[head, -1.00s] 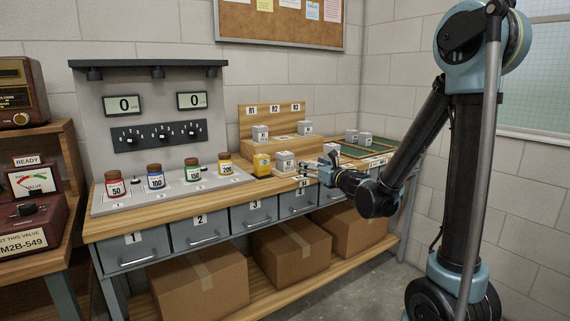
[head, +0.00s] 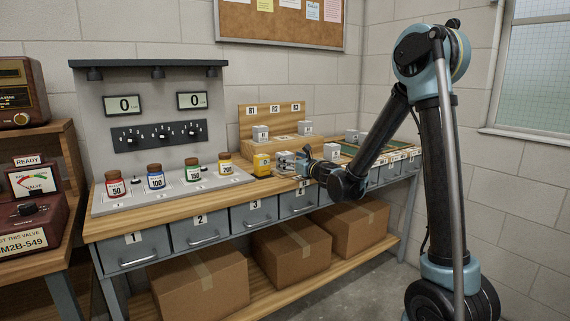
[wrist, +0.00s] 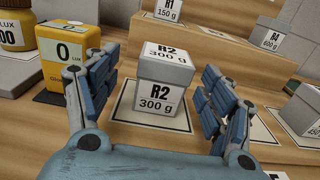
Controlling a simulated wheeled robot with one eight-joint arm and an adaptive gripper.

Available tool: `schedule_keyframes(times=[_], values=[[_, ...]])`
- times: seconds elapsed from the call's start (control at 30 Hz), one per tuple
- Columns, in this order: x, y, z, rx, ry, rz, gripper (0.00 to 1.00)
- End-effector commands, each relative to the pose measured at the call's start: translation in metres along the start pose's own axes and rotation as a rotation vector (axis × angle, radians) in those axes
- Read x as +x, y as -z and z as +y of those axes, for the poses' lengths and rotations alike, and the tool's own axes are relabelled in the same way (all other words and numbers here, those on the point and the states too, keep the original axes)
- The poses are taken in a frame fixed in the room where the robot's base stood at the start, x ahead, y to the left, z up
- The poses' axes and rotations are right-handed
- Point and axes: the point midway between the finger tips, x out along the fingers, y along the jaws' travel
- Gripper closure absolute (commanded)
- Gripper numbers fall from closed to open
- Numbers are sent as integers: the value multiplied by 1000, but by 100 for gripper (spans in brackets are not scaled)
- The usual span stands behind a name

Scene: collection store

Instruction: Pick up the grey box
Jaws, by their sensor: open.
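A grey box with a lid, labelled R2 300 g (wrist: 162,88), stands upright on a white marked square on the bench. In the wrist view my gripper (wrist: 158,101) is open, with one blue finger to the left of this box and one to its right. Gaps show between the fingers and the box, and nothing is held. In the head view the box (head: 285,159) is partly hidden by my gripper (head: 298,166).
A 450 g box (wrist: 303,112) is at the right. The wooden step (wrist: 215,48) rises behind. Green-lined tray (head: 350,150) lies further right.

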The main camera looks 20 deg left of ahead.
Motion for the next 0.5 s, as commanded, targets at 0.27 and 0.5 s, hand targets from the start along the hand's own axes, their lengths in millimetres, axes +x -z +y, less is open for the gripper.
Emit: schedule_keyframes(times=[0.27, 0.5], values=[[22, -3, -5, 0, 0, 0, 25], [51, -4, -8, 0, 1, 0, 25]])
